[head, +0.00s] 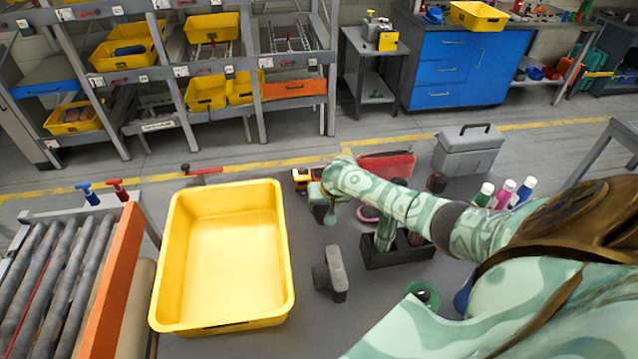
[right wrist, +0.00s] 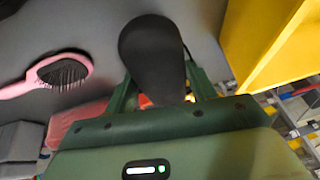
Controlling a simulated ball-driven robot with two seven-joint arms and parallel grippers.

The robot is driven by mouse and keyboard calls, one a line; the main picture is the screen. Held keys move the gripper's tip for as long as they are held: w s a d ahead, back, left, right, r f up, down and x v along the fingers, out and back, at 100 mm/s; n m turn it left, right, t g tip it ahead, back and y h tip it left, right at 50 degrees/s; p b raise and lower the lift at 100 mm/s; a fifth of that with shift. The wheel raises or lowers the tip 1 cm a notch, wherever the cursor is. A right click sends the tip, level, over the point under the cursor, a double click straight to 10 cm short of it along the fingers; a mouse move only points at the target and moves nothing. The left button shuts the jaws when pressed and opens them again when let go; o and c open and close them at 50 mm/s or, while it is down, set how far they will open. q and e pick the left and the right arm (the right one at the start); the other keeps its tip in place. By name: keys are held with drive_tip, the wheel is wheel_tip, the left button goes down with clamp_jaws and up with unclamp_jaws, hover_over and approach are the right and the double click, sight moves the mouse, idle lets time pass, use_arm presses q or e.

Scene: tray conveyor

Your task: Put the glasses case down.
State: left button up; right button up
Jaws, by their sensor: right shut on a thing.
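My right gripper (head: 328,212) is between the yellow tray's right side and the black holder, above the grey table. In the right wrist view, the right gripper (right wrist: 160,92) is shut on the glasses case (right wrist: 152,50), a dark, rounded, elongated thing that sticks out beyond the green fingers. In the head view the case is mostly hidden by my gripper and hand. I cannot tell whether the case touches the table. My left gripper is not in view.
The empty yellow tray (head: 225,317) takes up the table's left. A grey camera-like thing (head: 335,270), a black holder (head: 385,257), a pink hairbrush (right wrist: 55,75), a red pouch (head: 390,166) and a grey toolbox (head: 468,155) stand around. Bare table lies between tray and camera-like thing.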

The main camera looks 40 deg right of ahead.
sight(322, 221)
drive_tip(key=a+f+b, duration=0.1)
drive_tip(key=f, duration=0.1)
drive_tip(key=s+a+f+b, duration=0.1)
drive_tip(key=a+f, duration=0.1)
drive_tip(key=f+b, duration=0.4)
drive_tip(key=shift+a, duration=0.2)
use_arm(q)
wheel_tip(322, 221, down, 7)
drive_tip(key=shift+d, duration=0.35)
use_arm(e)
drive_tip(key=shift+r, duration=0.3)
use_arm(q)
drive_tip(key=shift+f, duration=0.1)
use_arm(e)
drive_tip(key=shift+f, duration=0.15)
drive_tip(key=o, duration=1.1)
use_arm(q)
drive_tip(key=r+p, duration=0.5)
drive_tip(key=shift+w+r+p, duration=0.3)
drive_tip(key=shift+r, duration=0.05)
use_arm(e)
drive_tip(key=v, duration=1.2)
